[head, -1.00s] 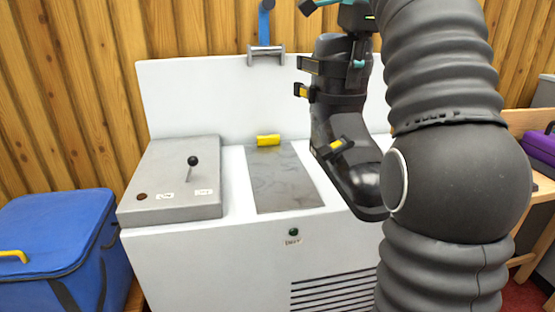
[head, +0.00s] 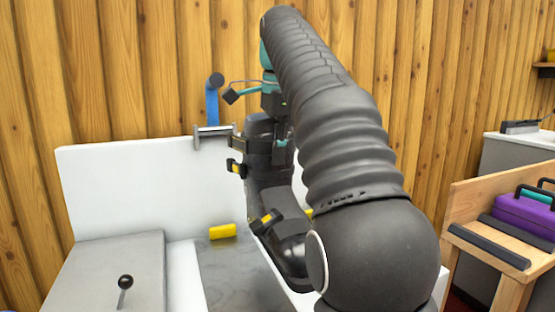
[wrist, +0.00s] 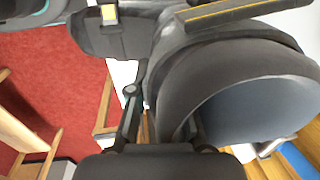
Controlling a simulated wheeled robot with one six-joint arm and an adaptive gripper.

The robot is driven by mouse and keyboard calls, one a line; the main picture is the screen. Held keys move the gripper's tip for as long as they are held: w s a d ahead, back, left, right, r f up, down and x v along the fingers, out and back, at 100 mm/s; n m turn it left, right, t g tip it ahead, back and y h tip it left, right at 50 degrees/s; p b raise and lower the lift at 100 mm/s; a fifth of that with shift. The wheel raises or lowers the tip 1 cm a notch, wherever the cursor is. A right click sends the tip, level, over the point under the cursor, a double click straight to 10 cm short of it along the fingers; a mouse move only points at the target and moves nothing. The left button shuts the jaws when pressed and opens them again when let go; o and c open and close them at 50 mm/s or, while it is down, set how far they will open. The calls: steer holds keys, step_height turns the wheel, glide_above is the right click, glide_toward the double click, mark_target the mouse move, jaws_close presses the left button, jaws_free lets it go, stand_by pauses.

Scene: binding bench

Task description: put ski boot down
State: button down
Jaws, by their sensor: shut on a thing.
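The ski boot (head: 267,165) is black with yellow-tipped buckles and hangs upright in front of the white bench's back panel. My gripper (head: 274,103) is above it and shut on the upper part of its cuff. In the wrist view the boot's dark cuff (wrist: 215,65) fills the right side, with a gripper finger (wrist: 130,110) against it. The boot's toe is over the grey plate (head: 235,270) on the bench or just right of it; I cannot tell whether the sole touches. My arm hides the bench's right part.
A yellow block (head: 222,231) lies at the plate's back edge. A grey box with a black-knobbed lever (head: 125,282) is at left. A blue-handled clamp (head: 213,105) sits on the back panel (head: 130,185). A wooden bench with a purple case (head: 525,215) is at right.

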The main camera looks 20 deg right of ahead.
mark_target(237, 163)
steer(key=w+a+f, duration=0.1)
steer(key=w+a, duration=0.1)
steer(key=w+a+f, duration=0.4)
steer(key=shift+w+a+f, duration=0.25)
steer(key=shift+w, duration=0.15)
steer(key=shift+f, duration=1.95)
steer(key=c, duration=1.1)
jaws_free()
steer(key=shift+f, duration=0.15)
